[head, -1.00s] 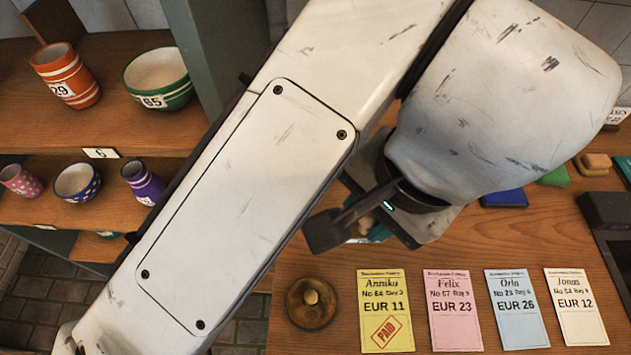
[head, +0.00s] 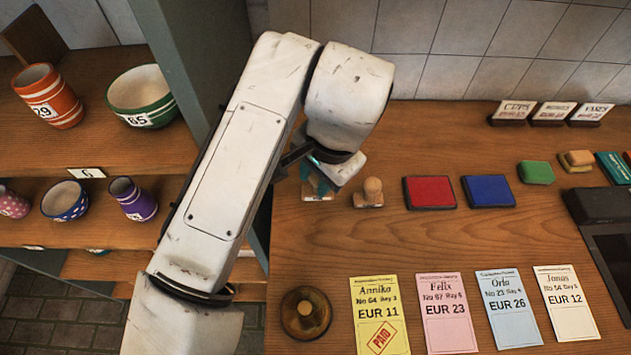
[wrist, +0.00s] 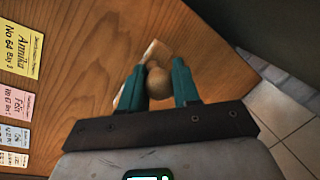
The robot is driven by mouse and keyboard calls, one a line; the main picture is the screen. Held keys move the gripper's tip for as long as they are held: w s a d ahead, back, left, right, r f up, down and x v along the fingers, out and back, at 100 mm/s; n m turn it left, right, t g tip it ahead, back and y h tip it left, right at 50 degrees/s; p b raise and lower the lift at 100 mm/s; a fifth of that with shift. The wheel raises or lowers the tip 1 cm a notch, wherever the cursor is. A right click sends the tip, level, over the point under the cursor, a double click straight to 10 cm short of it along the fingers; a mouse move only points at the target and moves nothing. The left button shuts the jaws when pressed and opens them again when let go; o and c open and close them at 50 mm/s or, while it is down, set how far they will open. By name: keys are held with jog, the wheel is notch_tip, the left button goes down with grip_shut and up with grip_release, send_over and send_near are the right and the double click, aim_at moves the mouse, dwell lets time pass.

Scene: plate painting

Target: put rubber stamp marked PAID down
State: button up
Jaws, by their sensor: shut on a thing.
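My gripper (wrist: 157,86) is shut on a rubber stamp with a round wooden knob (wrist: 158,80), between its teal fingers. In the head view the pale base of this stamp (head: 318,195) shows below my gripper (head: 316,178), near the back left of the wooden counter. The stamp is at or just above the counter; I cannot tell if it touches. Its marking cannot be read. A second wooden-handled stamp (head: 373,192) stands upright just to the right, apart from it.
Red (head: 430,191) and blue (head: 488,190) ink pads lie to the right. The yellow Annika ticket (head: 379,308), with a red PAID mark, lies in front beside other tickets. A round brown knobbed object (head: 306,313) is at front left. The counter's left edge is close to my gripper.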

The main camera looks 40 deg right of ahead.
aim_at(316, 187)
jog(key=shift+x, duration=2.1)
jog(key=shift+d, duration=0.15)
jog(key=shift+f, duration=0.15)
jog(key=o, duration=0.9)
jog(key=shift+c, duration=0.2)
jog(key=v, duration=1.1)
jog(key=shift+d, duration=0.1)
jog(key=shift+s+r, duration=0.2)
jog(key=shift+r, duration=0.5)
